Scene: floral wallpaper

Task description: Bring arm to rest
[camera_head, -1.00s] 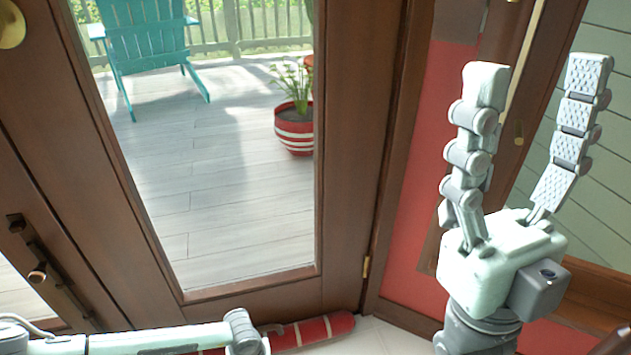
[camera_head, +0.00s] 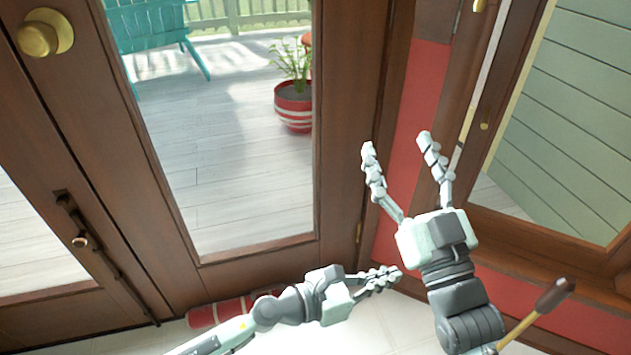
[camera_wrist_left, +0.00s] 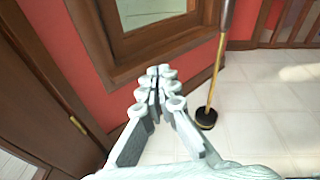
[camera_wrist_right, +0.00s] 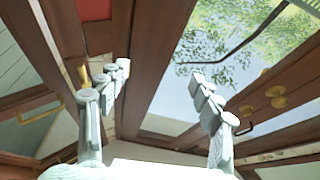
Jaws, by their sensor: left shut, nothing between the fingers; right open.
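My right gripper (camera_head: 404,150) is raised, pointing up in front of the red wall strip beside the door frame. Its fingers are spread apart and empty; the right wrist view also shows them (camera_wrist_right: 165,82) open. My left gripper (camera_head: 396,276) is lower, reaching in from the left and pointing right, just left of my right forearm. Its fingers are closed together with nothing between them, as the left wrist view (camera_wrist_left: 155,85) also shows.
A glass door (camera_head: 240,160) with a brass knob (camera_head: 42,36) fills the left and middle. A striped red roll (camera_head: 222,311) lies along the door's foot. Pale floor is open below.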

